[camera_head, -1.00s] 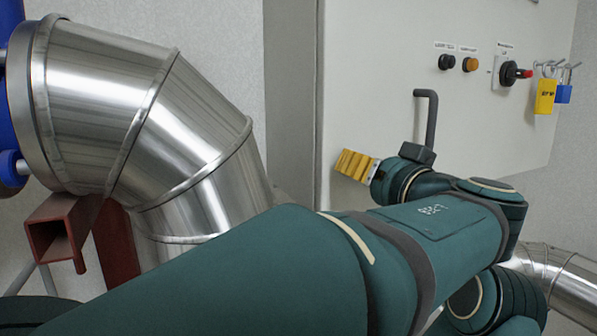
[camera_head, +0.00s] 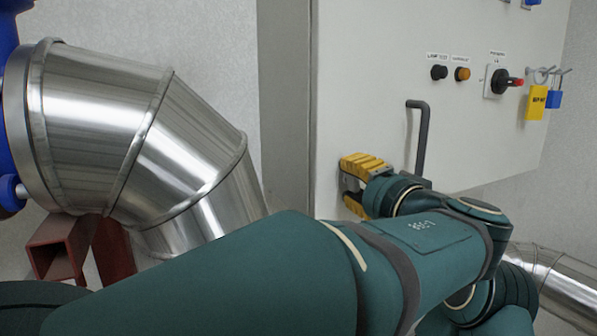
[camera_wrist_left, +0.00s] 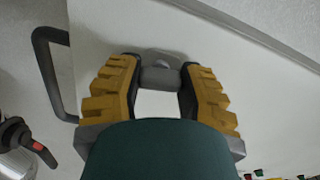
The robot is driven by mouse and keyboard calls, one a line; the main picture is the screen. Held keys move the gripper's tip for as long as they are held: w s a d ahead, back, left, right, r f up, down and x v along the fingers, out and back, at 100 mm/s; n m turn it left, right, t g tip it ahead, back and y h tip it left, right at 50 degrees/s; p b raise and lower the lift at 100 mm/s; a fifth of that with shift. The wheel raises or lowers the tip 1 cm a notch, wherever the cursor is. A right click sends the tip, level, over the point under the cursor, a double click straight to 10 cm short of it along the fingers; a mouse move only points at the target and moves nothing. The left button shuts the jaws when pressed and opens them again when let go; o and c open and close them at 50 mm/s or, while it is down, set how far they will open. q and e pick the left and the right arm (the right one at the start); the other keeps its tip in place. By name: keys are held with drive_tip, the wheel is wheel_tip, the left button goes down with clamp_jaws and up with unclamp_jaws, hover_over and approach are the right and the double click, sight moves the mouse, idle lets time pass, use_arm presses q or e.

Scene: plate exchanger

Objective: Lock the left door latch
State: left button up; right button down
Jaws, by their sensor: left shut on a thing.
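The left door latch (camera_wrist_left: 160,76) is a small grey piece with a rounded bar on a light plate, at the edge of the white cabinet door. In the left wrist view it sits between the fingertips of my left gripper (camera_wrist_left: 160,82). The gripper's yellow ribbed fingers are shut on it from both sides. In the head view my left gripper (camera_head: 350,185) is at the cabinet's left edge, and its fingers hide the latch there. My right gripper is in neither view.
A dark bar handle (camera_head: 421,140) stands out of the cabinet door (camera_head: 390,60) right of my gripper. Farther right are a rotary switch (camera_head: 497,83), yellow (camera_head: 537,102) and blue padlocks. A large metal pipe (camera_head: 140,130) fills the left.

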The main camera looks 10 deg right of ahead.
use_arm(q)
drive_tip(key=shift+r+m+p, duration=0.1)
drive_tip(key=shift+m+p, duration=0.35)
drive_tip(key=shift+m, duration=0.45)
drive_tip(key=o, duration=1.2)
drive_tip(key=v, duration=1.2)
